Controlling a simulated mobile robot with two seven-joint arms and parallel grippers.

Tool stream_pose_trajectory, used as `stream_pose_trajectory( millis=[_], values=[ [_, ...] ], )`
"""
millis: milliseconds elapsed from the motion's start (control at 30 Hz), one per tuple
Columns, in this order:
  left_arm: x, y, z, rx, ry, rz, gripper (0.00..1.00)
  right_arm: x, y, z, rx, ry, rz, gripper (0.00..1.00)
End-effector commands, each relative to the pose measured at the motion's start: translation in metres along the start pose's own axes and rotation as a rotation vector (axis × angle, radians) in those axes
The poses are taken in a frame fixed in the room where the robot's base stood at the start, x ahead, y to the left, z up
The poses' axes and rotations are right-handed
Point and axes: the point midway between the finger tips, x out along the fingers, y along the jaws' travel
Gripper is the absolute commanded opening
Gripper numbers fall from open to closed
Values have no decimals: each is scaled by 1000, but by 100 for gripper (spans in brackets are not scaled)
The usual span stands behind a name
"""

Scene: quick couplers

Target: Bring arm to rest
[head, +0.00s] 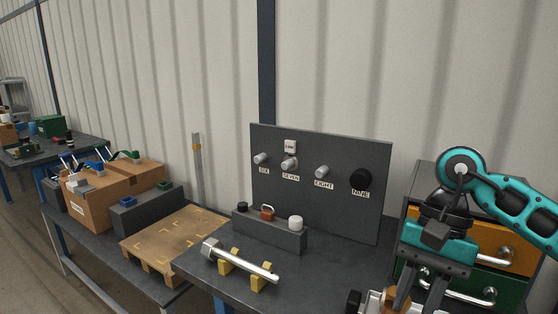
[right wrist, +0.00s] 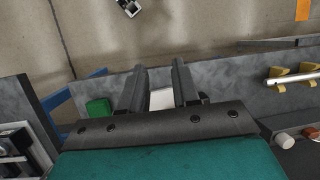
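My right arm (head: 515,205) is teal and black and comes in from the right in the head view. Its right gripper (head: 420,296) points down over the front right of the workbench (head: 330,285), in front of the drawer cabinet. In the right wrist view the right gripper (right wrist: 158,82) has its two dark fingers apart, so it is open. A pale thing (right wrist: 162,99) shows between and beyond the fingers; it does not appear gripped. My left gripper is not in view.
A dark panel (head: 330,205) with couplings labelled SIX to NINE stands behind. A metal rod (head: 245,263) lies on yellow supports. A grey block (head: 268,231) holds small parts. A cabinet (head: 490,238) with orange and green drawers stands right. Cardboard boxes (head: 88,204) stand left.

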Motion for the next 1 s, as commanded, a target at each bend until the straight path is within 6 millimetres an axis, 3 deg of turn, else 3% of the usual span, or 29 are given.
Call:
stream_pose_trajectory(
  millis=[100,233,400,500,567,700,767,867,900,1000],
  values=[
    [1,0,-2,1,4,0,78,31,-33,29,69,-184,-144,31],
    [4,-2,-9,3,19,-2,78,52,-70,67,201,-442,-303,31],
    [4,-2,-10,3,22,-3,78,53,-117,113,506,-918,-495,31],
    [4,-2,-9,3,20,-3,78,41,-136,121,741,-1239,-565,31],
    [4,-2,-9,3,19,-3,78,34,-144,117,894,-1436,-588,31],
    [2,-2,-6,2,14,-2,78,28,-147,84,1281,-1915,-581,31],
    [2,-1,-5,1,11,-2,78,34,-141,63,1451,-2124,-553,31],
    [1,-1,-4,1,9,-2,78,59,-121,24,1743,-2478,-470,31],
    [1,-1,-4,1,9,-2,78,75,-110,9,-1745,2461,399,31],
    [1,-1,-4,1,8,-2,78,125,-74,-21,-1509,2112,196,31]
  ],
)
